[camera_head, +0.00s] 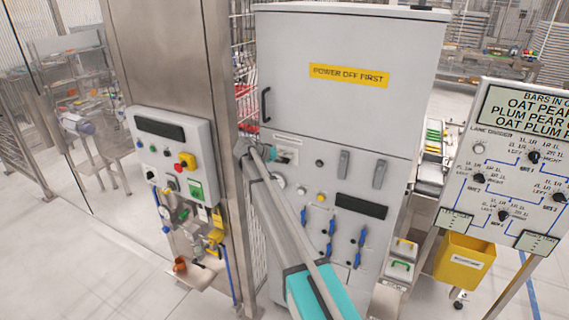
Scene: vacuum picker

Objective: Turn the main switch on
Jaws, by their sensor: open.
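A tall grey cabinet (335,120) stands in the middle with a yellow "POWER OFF FIRST" label. A small pale plate with a dark switch (285,157) sits at the left of its lower front; I cannot read its marking, so I cannot tell if it is the main switch. My arm reaches up from the bottom, and my gripper (256,150) is at its far end, just left of that plate. The gripper is open and looks empty. The arm hides part of the cabinet's lower left front. I cannot tell whether the gripper touches anything.
A control box (173,155) with a red button on yellow hangs on the steel column at left. Blue handles (330,228) and grey levers (343,163) project from the cabinet. A dial board (510,170) and yellow bin (462,262) stand at right. Floor at left is clear.

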